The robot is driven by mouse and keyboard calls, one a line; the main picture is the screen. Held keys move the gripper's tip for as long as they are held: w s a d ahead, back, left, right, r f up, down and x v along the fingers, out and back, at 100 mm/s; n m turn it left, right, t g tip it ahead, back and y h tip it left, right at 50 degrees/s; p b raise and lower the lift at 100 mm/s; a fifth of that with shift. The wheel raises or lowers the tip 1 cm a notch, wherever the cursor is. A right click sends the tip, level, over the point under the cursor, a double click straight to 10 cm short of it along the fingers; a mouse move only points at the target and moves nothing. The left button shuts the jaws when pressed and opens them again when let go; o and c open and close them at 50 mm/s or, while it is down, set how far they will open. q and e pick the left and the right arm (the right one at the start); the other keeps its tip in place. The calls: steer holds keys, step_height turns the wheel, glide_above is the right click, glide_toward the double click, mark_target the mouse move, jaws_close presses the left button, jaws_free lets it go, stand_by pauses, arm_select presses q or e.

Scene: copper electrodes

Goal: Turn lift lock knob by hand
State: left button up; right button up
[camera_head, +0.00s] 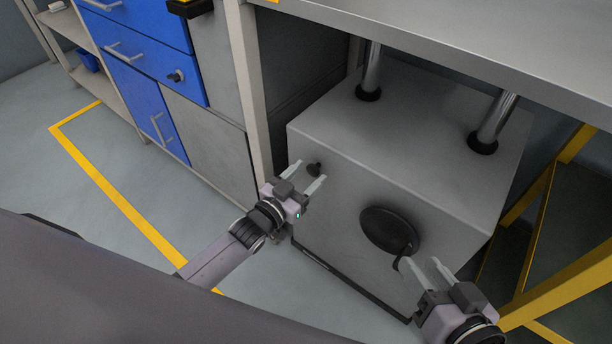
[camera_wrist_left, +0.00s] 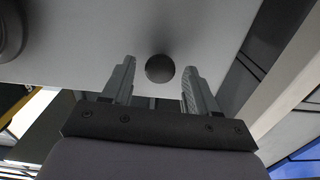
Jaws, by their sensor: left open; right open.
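A small dark round knob (camera_head: 314,169) sits on the front face of a grey box (camera_head: 345,172), near its upper left. In the left wrist view the knob (camera_wrist_left: 159,68) lies between and just beyond the tips of my left gripper (camera_wrist_left: 157,75). My left gripper (camera_head: 307,174) is open and points at the knob; I cannot tell whether it touches it. A large black disc handwheel (camera_head: 388,229) with a crank handle (camera_head: 402,256) is on the same face, lower right. My right gripper (camera_head: 420,264) is open beside the crank handle, apparently not gripping it.
Two metal columns (camera_head: 372,68) rise from the box to a grey tabletop (camera_head: 460,40) above. A table leg (camera_head: 250,95) stands left of the box. Blue drawers (camera_head: 150,45) are at the upper left. A yellow frame (camera_head: 560,285) is at the right. The floor at left is clear.

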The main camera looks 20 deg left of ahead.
arm_select(q)
steer(key=shift+s+a+r+p, duration=0.1)
steer(key=shift+s+a+p, duration=0.1)
steer(key=shift+s+p, duration=0.3)
steer(key=p+v, duration=0.2)
steer(key=v, duration=0.3)
steer(key=p+v, duration=0.1)
steer(key=v, duration=0.6)
steer(key=shift+p, duration=0.4)
